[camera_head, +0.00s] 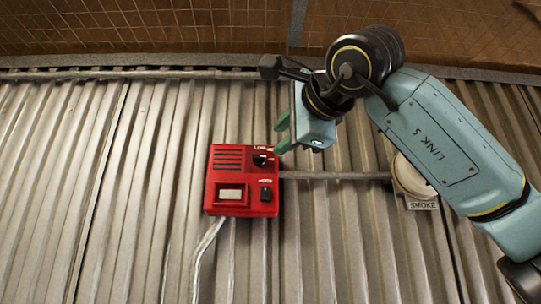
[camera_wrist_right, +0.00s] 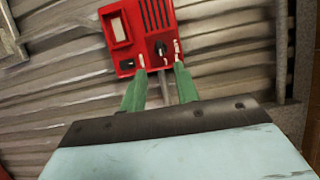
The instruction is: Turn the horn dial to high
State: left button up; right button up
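A red horn box (camera_head: 242,181) is mounted on the corrugated wall, and it also shows in the right wrist view (camera_wrist_right: 133,25). Its round black horn dial (camera_head: 262,159) is at its upper right, beside small white label marks. The dial (camera_wrist_right: 160,48) shows a light pointer mark in the right wrist view; the label text is too small to read. My right gripper (camera_head: 277,137) has its green fingers apart and empty. In the right wrist view, the fingertips (camera_wrist_right: 160,70) are at the box's edge, with the dial just beyond the gap. My left gripper is not in view.
The box also has a black switch (camera_head: 266,193) and a pale window (camera_head: 230,193). A horizontal conduit (camera_head: 335,176) runs right to a round smoke unit (camera_head: 411,178), partly behind my right arm. A cable (camera_head: 207,248) hangs below the box. The wall at left is clear.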

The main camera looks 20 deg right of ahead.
jog(key=s, duration=0.4)
jog(key=shift+s+d+b, duration=0.2)
jog(key=shift+d+b, duration=0.05)
jog(key=shift+b, duration=0.15)
